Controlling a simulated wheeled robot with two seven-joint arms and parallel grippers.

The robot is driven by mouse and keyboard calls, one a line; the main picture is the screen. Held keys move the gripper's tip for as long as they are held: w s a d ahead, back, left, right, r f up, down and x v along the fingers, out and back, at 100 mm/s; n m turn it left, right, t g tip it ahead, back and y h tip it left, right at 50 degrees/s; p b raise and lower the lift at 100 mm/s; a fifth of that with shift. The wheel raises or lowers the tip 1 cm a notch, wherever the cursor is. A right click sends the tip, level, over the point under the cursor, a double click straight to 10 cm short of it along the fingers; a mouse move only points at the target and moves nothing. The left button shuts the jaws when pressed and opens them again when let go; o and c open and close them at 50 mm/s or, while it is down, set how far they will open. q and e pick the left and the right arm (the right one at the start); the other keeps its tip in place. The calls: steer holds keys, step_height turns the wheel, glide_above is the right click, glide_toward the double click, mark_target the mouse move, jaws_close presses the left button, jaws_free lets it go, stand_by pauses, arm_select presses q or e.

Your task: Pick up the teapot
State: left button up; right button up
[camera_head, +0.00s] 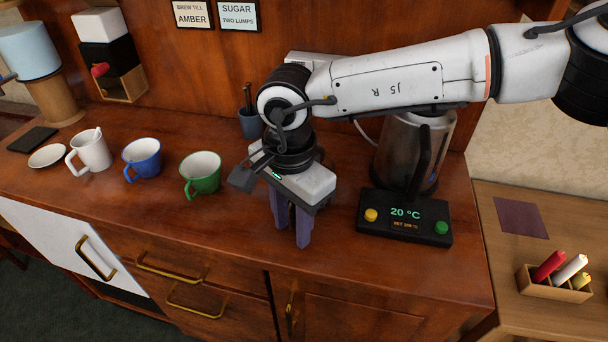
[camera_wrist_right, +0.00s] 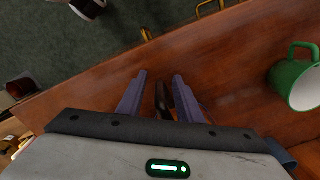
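No object that is plainly a teapot shows in either view. A steel-and-dark kettle (camera_head: 398,150) with a black handle stands at the right of the wooden counter, behind a black control base (camera_head: 404,218) reading 20 °C. My right arm passes over the kettle and hides its top. My right gripper (camera_head: 291,232) points down over the counter, left of the base, fingers apart. In the right wrist view the gripper (camera_wrist_right: 160,76) shows a gap between its fingers, with a dark narrow shape in it that I cannot identify. My left gripper is not in view.
A green mug (camera_head: 201,176), a blue mug (camera_head: 142,158) and a white mug (camera_head: 93,152) stand left of the gripper. The green mug also shows in the right wrist view (camera_wrist_right: 291,76). A dark blue pot (camera_head: 251,125) stands behind. A lower side table (camera_head: 545,215) is at right.

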steer(key=shift+f, duration=0.1)
jaws_close()
stand_by(1.3)
